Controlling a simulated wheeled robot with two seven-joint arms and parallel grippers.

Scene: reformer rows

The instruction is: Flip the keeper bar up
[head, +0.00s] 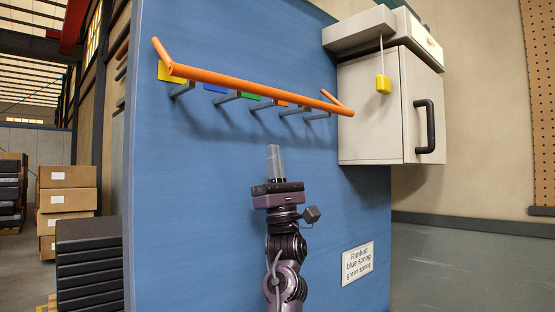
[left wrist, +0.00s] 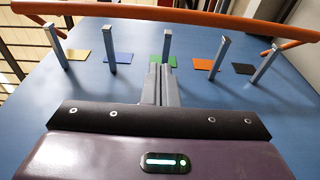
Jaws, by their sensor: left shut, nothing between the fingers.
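The keeper bar (head: 255,88) is an orange rod that runs across the front of several grey pegs on the blue panel. Short orange arms at both ends join it to the panel. In the left wrist view the bar (left wrist: 165,13) crosses the top of the picture, in front of the peg tips. My left gripper (head: 273,152) is shut and empty. It is below the bar and apart from it. In the left wrist view its fingers (left wrist: 161,78) point toward the middle peg (left wrist: 167,45). My right gripper is not in view.
Coloured patches sit behind the pegs, such as a yellow one (left wrist: 78,55) and a green one (left wrist: 163,61). A grey cabinet (head: 370,105) with a black handle (head: 424,127) and a yellow pull (head: 383,84) stands right of the bar. A label (head: 357,263) is low on the blue panel (head: 190,220).

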